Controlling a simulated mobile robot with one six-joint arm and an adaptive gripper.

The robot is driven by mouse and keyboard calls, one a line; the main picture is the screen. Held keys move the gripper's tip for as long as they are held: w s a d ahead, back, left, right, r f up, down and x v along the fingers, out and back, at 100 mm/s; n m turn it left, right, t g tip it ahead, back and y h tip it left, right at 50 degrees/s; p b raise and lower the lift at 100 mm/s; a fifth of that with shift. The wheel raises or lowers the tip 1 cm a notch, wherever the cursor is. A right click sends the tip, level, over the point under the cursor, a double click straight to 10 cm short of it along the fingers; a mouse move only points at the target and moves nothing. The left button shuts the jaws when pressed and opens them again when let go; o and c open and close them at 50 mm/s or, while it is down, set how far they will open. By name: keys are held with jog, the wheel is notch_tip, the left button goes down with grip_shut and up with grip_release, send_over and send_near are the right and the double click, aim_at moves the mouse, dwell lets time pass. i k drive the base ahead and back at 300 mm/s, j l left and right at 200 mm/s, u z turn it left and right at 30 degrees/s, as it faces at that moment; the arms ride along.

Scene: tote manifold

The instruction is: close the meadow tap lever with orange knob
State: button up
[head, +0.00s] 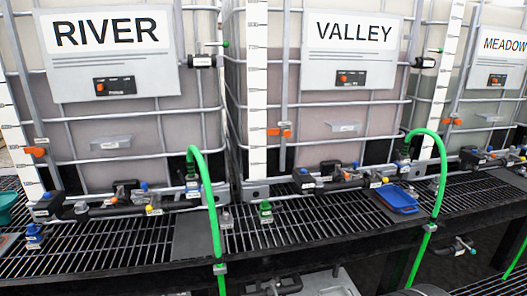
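The MEADOW tote (483,108) stands at the right edge and is cut off by the frame. Its sign (502,46) shows only in part. Dark tap fittings (473,158) sit at its foot, small and partly cropped. I cannot clearly make out a lever with an orange knob there, nor its position. An orange fitting (453,121) is on the left side of this tote, beside a white scale strip. My gripper is not in view.
The VALLEY tote (350,75) stands in the middle and the RIVER tote (112,75) at left, with similar taps below. Green hoses (211,205) (437,190) arch down over the black grating (290,232). A blue tray (397,198) lies on the grating.

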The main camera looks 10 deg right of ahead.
aim_at(479, 150)
jog(key=k+l, duration=0.1)
jog(key=l, duration=2.05)
jog(key=k+l, duration=0.15)
jog(key=l, duration=0.95)
jog(key=k+l, duration=0.1)
jog(key=l, duration=0.95)
jog(key=k+l, duration=0.1)
jog(key=l, duration=1)
